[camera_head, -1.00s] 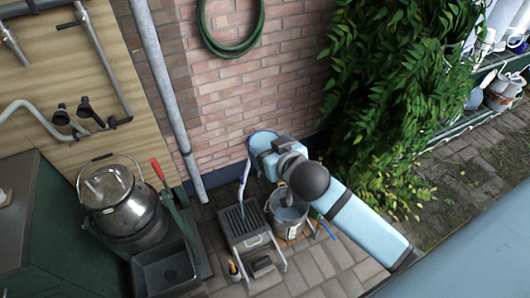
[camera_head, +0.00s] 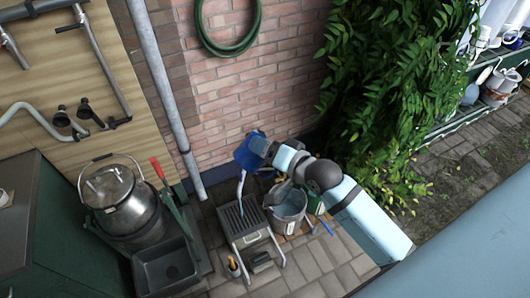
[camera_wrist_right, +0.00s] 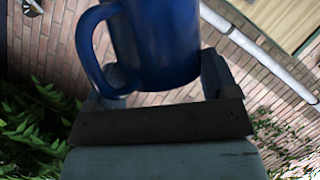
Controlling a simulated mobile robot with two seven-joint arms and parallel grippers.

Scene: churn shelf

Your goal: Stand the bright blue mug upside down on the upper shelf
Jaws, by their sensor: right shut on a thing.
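The bright blue mug (camera_head: 247,152) is held in the air in front of the brick wall, tilted in the head view. My right gripper (camera_head: 262,147) is shut on it, with the arm reaching in from the lower right. In the right wrist view the mug (camera_wrist_right: 155,42) sits between the two fingers (camera_wrist_right: 165,88), its handle on the left. I cannot tell which way its mouth faces. The shelf rack (camera_head: 470,117) stands at the upper right, well away from the mug, and is partly cut off. My left gripper is not in view.
Below the mug are a grated stand (camera_head: 245,225) and a grey bucket (camera_head: 289,208). A metal churn (camera_head: 125,205) and a dark basin (camera_head: 165,268) stand at left. Leafy climber (camera_head: 390,90) hangs between the wall and the rack, which holds pots and jugs (camera_head: 497,85).

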